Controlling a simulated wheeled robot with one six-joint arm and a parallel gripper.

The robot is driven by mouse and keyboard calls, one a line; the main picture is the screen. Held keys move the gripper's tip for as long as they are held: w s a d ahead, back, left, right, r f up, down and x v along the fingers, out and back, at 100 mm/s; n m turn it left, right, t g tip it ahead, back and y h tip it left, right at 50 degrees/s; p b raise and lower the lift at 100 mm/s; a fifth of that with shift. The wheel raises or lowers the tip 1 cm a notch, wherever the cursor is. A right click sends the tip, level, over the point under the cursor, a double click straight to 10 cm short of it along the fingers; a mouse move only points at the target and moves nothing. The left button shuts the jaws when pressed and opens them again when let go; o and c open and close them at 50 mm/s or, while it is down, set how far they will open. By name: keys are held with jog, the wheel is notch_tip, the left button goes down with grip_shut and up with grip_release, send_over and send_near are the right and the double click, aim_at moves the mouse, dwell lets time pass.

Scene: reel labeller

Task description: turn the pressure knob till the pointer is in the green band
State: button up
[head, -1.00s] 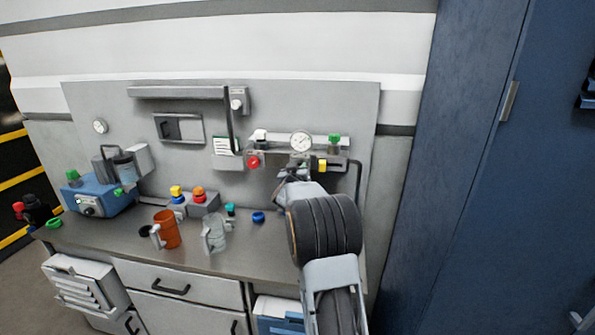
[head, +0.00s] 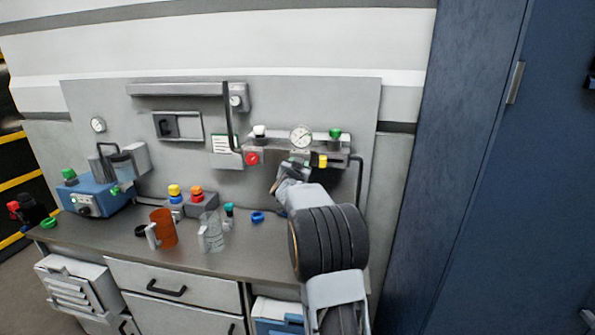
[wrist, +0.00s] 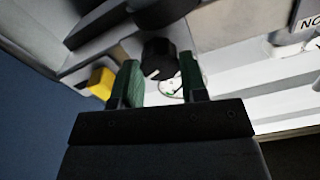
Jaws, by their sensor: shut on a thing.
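The round white pressure gauge (head: 301,137) sits on the panel above my gripper (head: 294,168); its pointer is too small to read in the head view. In the wrist view my gripper (wrist: 160,68) has its green fingers on either side of the black pressure knob (wrist: 157,58), which has a white mark. It is shut on this knob. The gauge (wrist: 172,88) also shows between the fingers, partly covered, so its green band and pointer cannot be read clearly. In the head view my gripper hides the knob.
A red knob (head: 252,158) is left of my gripper and a yellow part (head: 322,161) close on its right, also in the wrist view (wrist: 101,83). A green-topped fitting (head: 335,134) stands above. An orange mug (head: 163,227) and a clear jug (head: 211,232) stand on the bench.

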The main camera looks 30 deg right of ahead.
jog(key=shift+m, duration=0.5)
jog(key=o, duration=0.9)
jog(key=b+v, duration=0.3)
jog(key=v, duration=1.1)
jog(key=shift+r, duration=0.1)
